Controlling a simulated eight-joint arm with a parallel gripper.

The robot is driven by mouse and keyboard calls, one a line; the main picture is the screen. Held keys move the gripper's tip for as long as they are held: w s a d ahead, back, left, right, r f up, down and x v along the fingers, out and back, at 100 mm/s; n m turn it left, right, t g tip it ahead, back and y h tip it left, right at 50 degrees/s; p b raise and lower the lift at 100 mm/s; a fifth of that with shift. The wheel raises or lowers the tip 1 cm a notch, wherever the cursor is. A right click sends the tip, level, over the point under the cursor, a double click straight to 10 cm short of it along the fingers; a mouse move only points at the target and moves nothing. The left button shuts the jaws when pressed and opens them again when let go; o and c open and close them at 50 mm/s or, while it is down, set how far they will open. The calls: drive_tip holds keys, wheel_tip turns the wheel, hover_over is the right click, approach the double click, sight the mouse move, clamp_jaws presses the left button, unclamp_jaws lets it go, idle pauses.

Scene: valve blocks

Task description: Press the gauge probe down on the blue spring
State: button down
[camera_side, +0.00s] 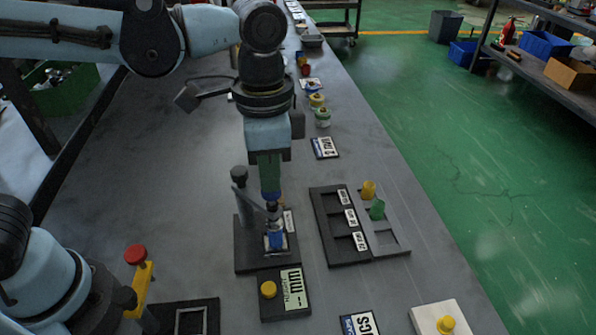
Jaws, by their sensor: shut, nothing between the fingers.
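The gauge stand has a black base (247,263), a dark upright column (242,195) and a slanting arm. The blue spring (276,241) stands on the base, below the gauge probe (273,212). My gripper (270,193) points straight down, shut and empty, with its tips directly above the probe and touching or very close to it. I cannot tell whether the probe touches the spring or whether the spring is compressed, because the parts overlap here.
A display box (293,289) with a yellow button (268,289) sits in front of the stand. A black tray (327,227) with labelled compartments is to the right, beside a grey tray (386,237) holding yellow and green pieces. A red-topped yellow post (141,286) stands at left.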

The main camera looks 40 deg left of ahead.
drive_tip(key=shift+f, duration=0.85)
idle(0.4)
idle(0.4)
drive_tip(key=shift+r, duration=1.4)
drive_tip(key=a+n+t, duration=0.1)
drive_tip(key=a, duration=0.1)
drive_tip(key=a+n+t, duration=0.1)
drive_tip(key=a, duration=0.2)
drive_tip(key=a+f+n+h, duration=0.1)
drive_tip(key=a, duration=0.2)
drive_tip(key=shift+w+a+n+t, duration=0.15)
drive_tip(key=shift+w+n+t, duration=0.2)
drive_tip(key=shift+n+t, duration=0.05)
drive_tip(key=s+a+f+n+t+y, duration=0.1)
drive_tip(key=a+n+t, duration=0.3)
drive_tip(key=a, duration=0.5)
drive_tip(key=shift+a+f+n, duration=0.4)
drive_tip(key=shift+f+n, duration=0.2)
